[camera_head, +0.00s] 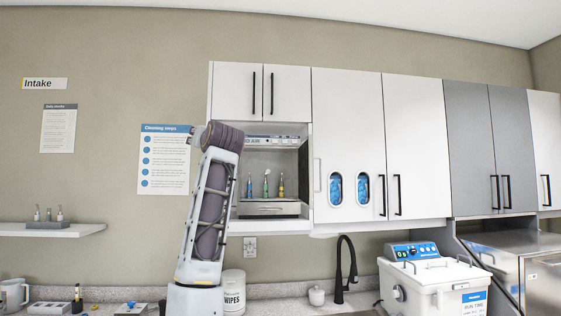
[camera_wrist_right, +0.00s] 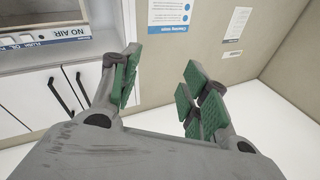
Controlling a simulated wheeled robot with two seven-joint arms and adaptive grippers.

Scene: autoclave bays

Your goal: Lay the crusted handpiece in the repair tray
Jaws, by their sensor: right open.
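I cannot tell which handpiece is the crusted one. Several small upright handpieces with blue, green and yellow parts (camera_head: 266,186) stand in the open cabinet bay. A grey holder (camera_head: 48,225) with several small upright pieces sits on the left wall shelf. I cannot pick out the repair tray. My right gripper (camera_wrist_right: 164,63) is open and empty in the right wrist view, its green pads apart, with wall and posters behind it. It does not show in the head view, where one of my arms rises in front of the counter. My left gripper is not in view.
White cabinets (camera_head: 347,145) line the wall around the open bay. A wipes tub (camera_head: 233,290), a black faucet (camera_head: 346,270) and a white machine with a blue panel (camera_head: 433,280) stand along the counter. Small items and a mug (camera_head: 14,294) lie at lower left.

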